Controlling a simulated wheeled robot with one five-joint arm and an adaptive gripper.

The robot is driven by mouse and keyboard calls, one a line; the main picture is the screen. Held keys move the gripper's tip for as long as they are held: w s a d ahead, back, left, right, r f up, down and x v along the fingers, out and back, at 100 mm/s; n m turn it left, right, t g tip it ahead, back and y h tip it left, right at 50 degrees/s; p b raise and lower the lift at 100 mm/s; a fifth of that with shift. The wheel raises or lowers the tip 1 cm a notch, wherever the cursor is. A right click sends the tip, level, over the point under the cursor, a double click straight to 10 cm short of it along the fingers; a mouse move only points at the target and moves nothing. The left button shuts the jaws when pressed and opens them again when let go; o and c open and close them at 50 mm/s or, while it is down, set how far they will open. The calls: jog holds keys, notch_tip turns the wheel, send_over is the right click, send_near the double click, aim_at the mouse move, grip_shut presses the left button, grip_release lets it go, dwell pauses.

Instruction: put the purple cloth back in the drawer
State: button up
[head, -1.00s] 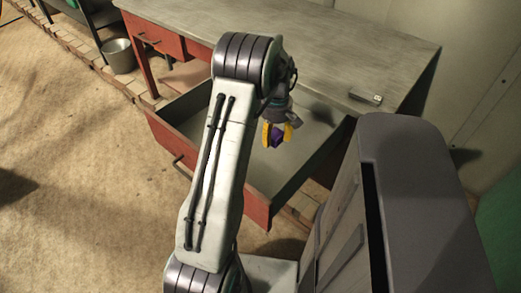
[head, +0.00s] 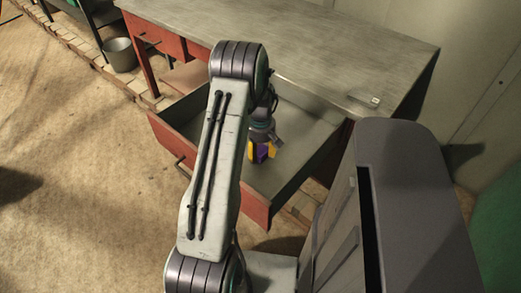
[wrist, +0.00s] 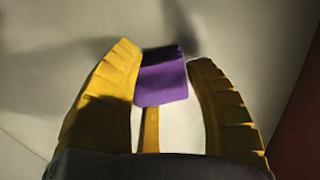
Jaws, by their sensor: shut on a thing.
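The purple cloth (head: 263,151) is a small folded piece between the yellow fingers of my gripper (head: 260,152). In the wrist view the cloth (wrist: 163,82) sits at the fingertips of my gripper (wrist: 166,75), with a dark shaded upper face. My gripper is shut on it. The red-fronted drawer (head: 253,208) is pulled out from the workbench, with a grey interior that looks empty. In the head view my gripper is over the inside of the drawer. I cannot tell exactly how high the cloth is above the drawer floor.
The workbench (head: 330,50) has a grey top with a small light object (head: 375,100) near its right edge. A metal bucket (head: 121,54) stands on the floor at the back left. The floor to the left is open. In the wrist view a red drawer panel (wrist: 303,130) is close on the right.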

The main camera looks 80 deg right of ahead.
aim_at(261, 150)
jog(key=shift+f, duration=0.15)
jog(key=o, duration=1.2)
jog(key=shift+c, duration=0.2)
notch_tip(261, 150, up, 12)
jog(key=b, duration=0.1)
jog(key=shift+r, duration=0.2)
jog(key=shift+s+d, duration=0.1)
